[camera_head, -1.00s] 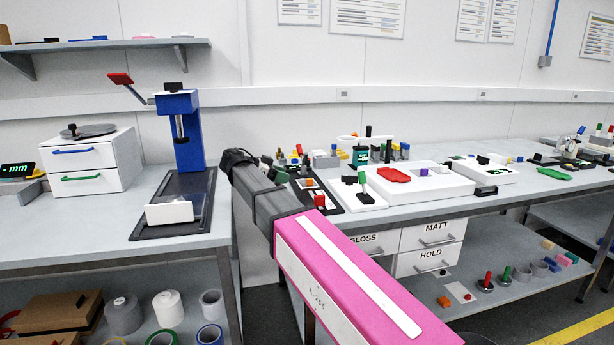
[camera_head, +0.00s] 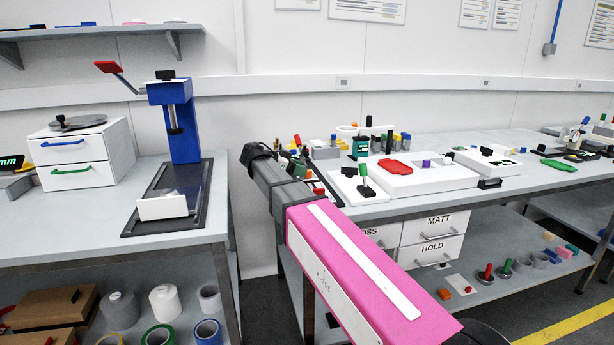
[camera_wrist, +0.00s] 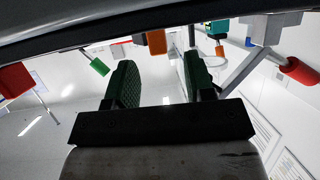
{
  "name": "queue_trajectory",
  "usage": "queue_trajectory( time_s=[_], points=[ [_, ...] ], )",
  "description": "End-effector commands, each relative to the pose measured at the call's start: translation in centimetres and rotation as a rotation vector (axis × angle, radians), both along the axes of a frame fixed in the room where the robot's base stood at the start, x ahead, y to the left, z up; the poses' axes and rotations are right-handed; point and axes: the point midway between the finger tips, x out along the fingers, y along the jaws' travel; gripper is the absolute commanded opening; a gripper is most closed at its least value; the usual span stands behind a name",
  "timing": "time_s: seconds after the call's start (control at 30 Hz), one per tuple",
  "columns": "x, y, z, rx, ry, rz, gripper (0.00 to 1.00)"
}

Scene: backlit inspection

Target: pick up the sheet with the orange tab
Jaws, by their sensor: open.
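In the wrist view my gripper (camera_wrist: 157,62) is open, with its two green-padded fingers apart and nothing held between them. An orange block-like tab (camera_wrist: 156,41) shows beyond the fingertips, between them in the picture and apart from both. Whether a sheet is joined to it cannot be told. A green tab (camera_wrist: 99,66) is to its left, and a smaller orange piece (camera_wrist: 220,50) is to its right. In the head view my arm reaches over the near left end of the right bench (camera_head: 520,190) and hides much of what stands there; the sheet cannot be made out.
A white tray (camera_head: 448,181) with a red piece (camera_head: 394,168) lies on the right bench. A green-topped handle (camera_head: 363,171) stands near it. A blue press (camera_head: 182,125) stands on the left bench. A gap separates the benches. Red pieces (camera_wrist: 15,80) show in the wrist view.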

Motion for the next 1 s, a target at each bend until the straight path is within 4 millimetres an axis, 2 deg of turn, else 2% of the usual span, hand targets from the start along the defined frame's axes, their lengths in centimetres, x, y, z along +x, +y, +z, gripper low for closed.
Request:
queue_trajectory(
  time_s=[0.1,0.2,0.47,0.6,0.63,1.0],
  points=[
    [0.4,-1.8,-0.7,0.000,0.001,-0.003,0.49],
    [0.8,-2.7,-1.1,0.000,0.000,-0.001,0.49],
    [0.9,-3.0,-1.2,0.000,0.000,0.000,0.49],
    [0.9,-3.0,-1.2,0.000,0.000,-0.001,0.03],
    [0.9,-3.0,-1.2,0.000,0.000,-0.001,0.00],
    [0.9,-2.9,-1.1,0.000,0.000,-0.001,0.00]
  ],
)
